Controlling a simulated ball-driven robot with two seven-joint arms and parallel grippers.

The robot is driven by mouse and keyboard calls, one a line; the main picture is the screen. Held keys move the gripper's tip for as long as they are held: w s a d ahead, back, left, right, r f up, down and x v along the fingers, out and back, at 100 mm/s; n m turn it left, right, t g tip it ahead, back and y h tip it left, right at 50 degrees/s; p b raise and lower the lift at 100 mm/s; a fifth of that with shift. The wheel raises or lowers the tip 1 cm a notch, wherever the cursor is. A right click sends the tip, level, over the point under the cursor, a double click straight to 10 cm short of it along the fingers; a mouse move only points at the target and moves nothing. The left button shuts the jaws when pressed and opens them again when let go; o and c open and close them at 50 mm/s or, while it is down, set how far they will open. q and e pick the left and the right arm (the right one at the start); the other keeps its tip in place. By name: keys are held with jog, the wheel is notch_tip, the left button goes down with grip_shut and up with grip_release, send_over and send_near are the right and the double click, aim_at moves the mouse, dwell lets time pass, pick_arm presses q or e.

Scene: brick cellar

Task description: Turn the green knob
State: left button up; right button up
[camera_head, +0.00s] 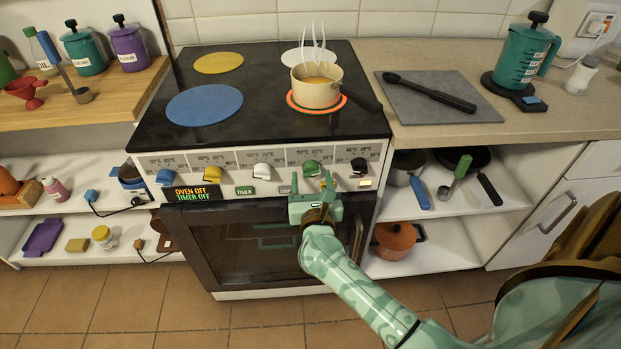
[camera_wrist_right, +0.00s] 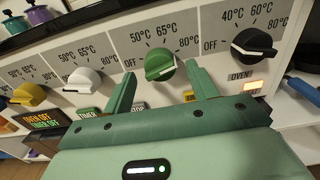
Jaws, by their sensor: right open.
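The green knob (camera_head: 311,168) is on the stove's front panel, between a white knob (camera_head: 262,171) on its left and a black knob (camera_head: 359,165) on its right. My right gripper (camera_head: 312,181) is open just in front of and below the green knob. In the wrist view one finger is on each side of the knob, with gaps visible; I cannot tell the depth between them. My left gripper is not in view.
The oven door handle is partly behind my right gripper. A pot (camera_head: 316,88) with steam stands on the orange-ringed burner above the panel. The oven display (camera_head: 190,193) reads OVEN OFF, TIMER OFF. A green TIMER button and a STOP button sit below the knobs.

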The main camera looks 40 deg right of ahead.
jog(key=shift+w+d, duration=0.35)
jog(key=shift+w, duration=0.15)
jog(key=c, duration=1)
